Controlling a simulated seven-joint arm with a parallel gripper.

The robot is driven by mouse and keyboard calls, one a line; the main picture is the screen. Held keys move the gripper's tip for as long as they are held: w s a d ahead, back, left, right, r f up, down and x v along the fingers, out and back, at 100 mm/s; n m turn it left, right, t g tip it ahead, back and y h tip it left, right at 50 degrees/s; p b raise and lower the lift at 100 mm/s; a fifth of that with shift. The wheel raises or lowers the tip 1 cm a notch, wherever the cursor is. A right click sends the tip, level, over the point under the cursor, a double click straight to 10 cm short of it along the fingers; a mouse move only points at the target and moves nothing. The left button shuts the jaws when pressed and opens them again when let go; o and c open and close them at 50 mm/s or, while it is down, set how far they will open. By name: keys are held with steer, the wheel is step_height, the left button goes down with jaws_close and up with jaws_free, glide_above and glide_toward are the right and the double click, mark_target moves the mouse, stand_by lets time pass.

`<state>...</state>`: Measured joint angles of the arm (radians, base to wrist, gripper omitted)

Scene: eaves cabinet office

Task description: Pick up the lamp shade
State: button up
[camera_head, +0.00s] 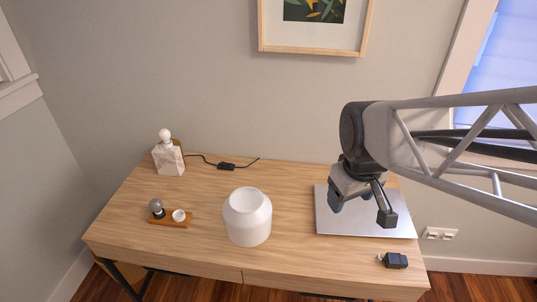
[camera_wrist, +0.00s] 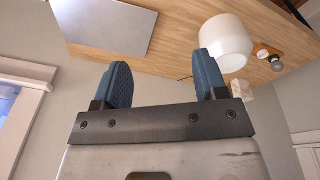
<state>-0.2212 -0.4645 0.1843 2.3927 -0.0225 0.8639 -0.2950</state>
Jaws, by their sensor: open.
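The lamp shade (camera_head: 247,217) is a white, rounded, jar-like shape with an open top. It stands upright on the wooden desk, near the middle of its front half. In the wrist view the shade (camera_wrist: 226,43) shows just beyond the right finger. My gripper (camera_head: 362,205) is above the silver laptop, to the right of the shade and apart from it. In the wrist view the blue fingers of my gripper (camera_wrist: 162,85) are spread, with nothing between them. A marble lamp base with a white bulb (camera_head: 168,157) stands at the desk's back left.
A closed silver laptop (camera_head: 335,219) lies under my gripper. A small wooden tray (camera_head: 164,222) with a bulb and a white item is left of the shade. A black adapter (camera_head: 396,260) lies front right. A black cord (camera_head: 227,166) runs along the back. Desk (camera_head: 285,190) around the shade is clear.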

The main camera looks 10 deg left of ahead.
steer(key=w+a+f+n, duration=0.3)
steer(key=a, duration=0.3)
steer(key=w+a+f+n, duration=0.3)
steer(key=a, duration=0.4)
steer(key=n+g, duration=0.1)
steer(key=n, duration=0.5)
glide_above(240, 216)
step_height(240, 216, down, 8)
steer(key=shift+s+r, duration=0.15)
steer(key=shift+f, duration=1.3)
steer(key=shift+f, duration=0.1)
steer(key=shift+w+f, duration=0.2)
steer(key=shift+f, duration=2.3)
steer(key=shift+c, duration=0.5)
jaws_close()
